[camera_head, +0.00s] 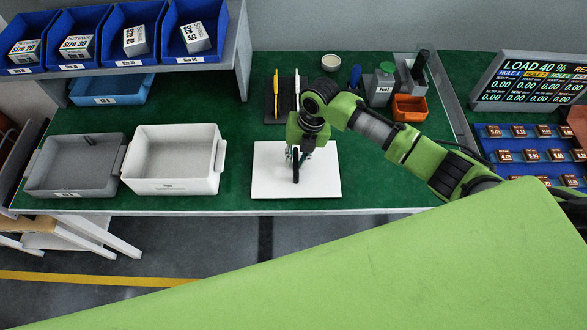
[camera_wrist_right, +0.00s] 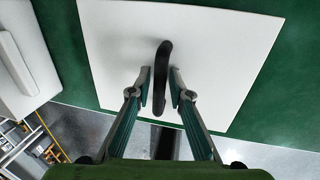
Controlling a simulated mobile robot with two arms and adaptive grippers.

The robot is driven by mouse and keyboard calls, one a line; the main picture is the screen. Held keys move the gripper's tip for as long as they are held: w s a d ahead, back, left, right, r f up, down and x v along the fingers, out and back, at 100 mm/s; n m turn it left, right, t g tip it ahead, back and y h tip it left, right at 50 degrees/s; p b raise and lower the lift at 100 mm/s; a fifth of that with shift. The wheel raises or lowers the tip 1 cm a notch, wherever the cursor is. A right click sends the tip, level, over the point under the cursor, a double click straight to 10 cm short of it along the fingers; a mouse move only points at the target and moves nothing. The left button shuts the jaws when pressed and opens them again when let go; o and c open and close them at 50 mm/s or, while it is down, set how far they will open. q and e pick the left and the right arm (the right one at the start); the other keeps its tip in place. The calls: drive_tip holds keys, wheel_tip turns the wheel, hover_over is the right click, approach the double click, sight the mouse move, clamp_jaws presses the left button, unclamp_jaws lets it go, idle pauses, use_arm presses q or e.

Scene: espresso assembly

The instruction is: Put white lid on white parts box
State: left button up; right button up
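The white lid (camera_head: 266,182) lies flat on the green table as a square plate with a black upright handle (camera_head: 296,166). The white parts box (camera_head: 173,187) stands left of the lid, open at the top. My right gripper (camera_head: 295,155) points down over the middle of the lid. In the right wrist view, the handle (camera_wrist_right: 164,56) stands between the two fingers of the gripper (camera_wrist_right: 161,78). The fingers look apart, with a narrow gap on each side of the handle. My left gripper is in neither view.
A grey box (camera_head: 80,182) stands left of the white box. Blue bins (camera_head: 75,48) sit on a shelf above. A dark tray with pens (camera_head: 286,115), an orange bin (camera_head: 409,108) and a small bowl (camera_head: 331,62) are behind. The table's front edge is close to the lid.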

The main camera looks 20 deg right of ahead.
sight(296, 158)
clamp_jaws()
drive_tip(key=shift+r, duration=0.25)
drive_tip(key=shift+r+p, duration=0.8)
drive_tip(key=shift+p, duration=0.15)
drive_tip(key=shift+r+p, duration=2.3)
drive_tip(key=shift+r, duration=0.25)
